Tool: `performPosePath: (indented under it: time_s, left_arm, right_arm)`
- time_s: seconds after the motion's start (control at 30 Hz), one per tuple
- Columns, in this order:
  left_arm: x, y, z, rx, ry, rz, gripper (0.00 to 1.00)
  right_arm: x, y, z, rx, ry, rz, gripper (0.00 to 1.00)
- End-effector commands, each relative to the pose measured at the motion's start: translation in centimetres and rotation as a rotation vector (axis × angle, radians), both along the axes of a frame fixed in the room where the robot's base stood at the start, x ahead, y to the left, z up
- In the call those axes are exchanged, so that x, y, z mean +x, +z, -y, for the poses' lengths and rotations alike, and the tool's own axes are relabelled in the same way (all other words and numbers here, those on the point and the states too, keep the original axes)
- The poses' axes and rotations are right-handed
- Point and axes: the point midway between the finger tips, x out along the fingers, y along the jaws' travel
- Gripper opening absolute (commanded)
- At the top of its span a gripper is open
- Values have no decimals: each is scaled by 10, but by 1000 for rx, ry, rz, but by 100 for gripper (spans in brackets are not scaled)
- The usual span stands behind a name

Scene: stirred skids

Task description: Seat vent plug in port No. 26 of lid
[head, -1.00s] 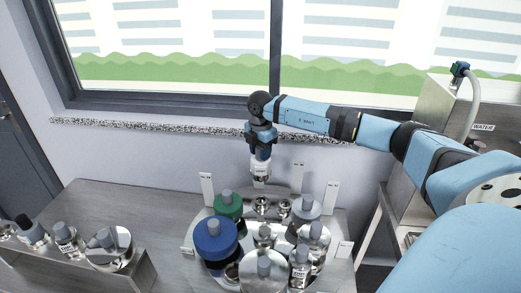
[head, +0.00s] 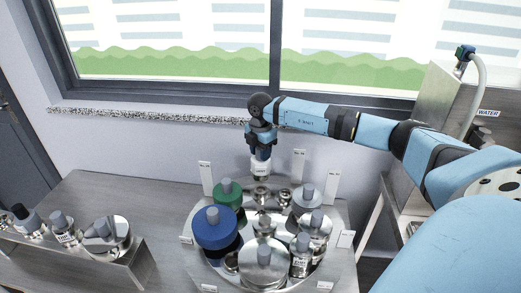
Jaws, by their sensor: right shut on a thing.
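My right gripper (head: 261,157) points down over the back of the round metal lid (head: 337,213). It is shut on a small plug with a white label band (head: 261,168), which I take for the vent plug. The plug is upright, just above small metal fittings (head: 261,193) at the lid's back. Whether it touches anything there I cannot tell. White number tags stand around the lid's edge, too small to read, so I cannot pick out port No. 26. My left gripper is not in view.
The lid carries a blue plug (head: 213,228), a green plug (head: 224,196) and several metal ones with grey knobs. A metal rack (head: 125,262) with more plugs stands at the left. Bare table (head: 130,195) lies between. The window wall is close behind my right gripper.

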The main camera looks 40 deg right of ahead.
Motion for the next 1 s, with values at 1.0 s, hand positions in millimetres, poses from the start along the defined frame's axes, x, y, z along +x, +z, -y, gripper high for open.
performPosePath:
  time_s: [1.0]
  left_arm:
    - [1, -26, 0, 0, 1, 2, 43]
  right_arm:
    - [0, -51, -1, 1, 0, 1, 0]
